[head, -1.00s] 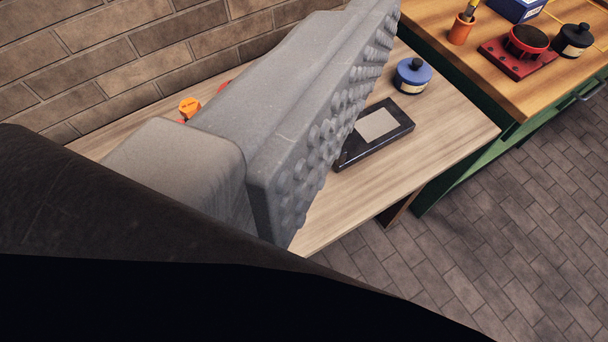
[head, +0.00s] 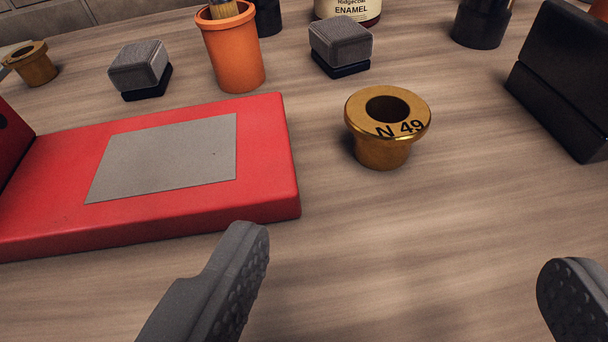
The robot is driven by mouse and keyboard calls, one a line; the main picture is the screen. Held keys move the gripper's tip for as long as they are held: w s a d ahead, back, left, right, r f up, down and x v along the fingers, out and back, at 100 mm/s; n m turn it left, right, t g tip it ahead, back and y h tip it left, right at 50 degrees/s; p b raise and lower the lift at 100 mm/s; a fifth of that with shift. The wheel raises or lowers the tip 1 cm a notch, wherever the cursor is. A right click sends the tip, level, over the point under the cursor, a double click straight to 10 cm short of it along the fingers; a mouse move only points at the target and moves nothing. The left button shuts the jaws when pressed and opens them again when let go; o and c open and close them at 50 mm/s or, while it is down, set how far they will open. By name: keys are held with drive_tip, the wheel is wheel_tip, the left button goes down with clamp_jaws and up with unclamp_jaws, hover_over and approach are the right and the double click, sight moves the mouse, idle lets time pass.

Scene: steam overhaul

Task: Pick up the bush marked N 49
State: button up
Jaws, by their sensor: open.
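The bush marked N 49 (head: 384,150) is a brass flanged sleeve. It stands upright on the wooden bench top, flange up, with its marking facing me. My gripper (head: 405,265) is open, its two grey studded fingers wide apart at the bottom of the view. The bush lies beyond the fingertips, between their lines and apart from both. Nothing is between the fingers.
A red block with a grey pad (head: 270,165) lies close left of the bush. Behind stand an orange brush pot (head: 232,55), two grey-topped blocks (head: 341,42) (head: 140,66) and an enamel tin (head: 348,10). Another brass bush (head: 33,66) is far left, a black block (head: 565,85) right.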

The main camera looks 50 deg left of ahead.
drive_tip(key=b, duration=0.2)
approach(384, 106)
drive_tip(key=shift+w+a+f, duration=0.1)
drive_tip(key=shift+w+f, duration=0.15)
drive_tip(key=shift+f, duration=0.3)
drive_tip(key=shift+r+b+x, duration=0.15)
drive_tip(key=shift+b+x, duration=0.25)
drive_tip(key=shift+x, duration=0.75)
drive_tip(key=shift+r+b+x, duration=0.15)
drive_tip(key=shift+b+x, duration=0.25)
drive_tip(key=shift+x, duration=0.8)
drive_tip(key=shift+w, duration=0.1)
drive_tip(key=c, duration=1.3)
drive_tip(key=shift+c, duration=0.2)
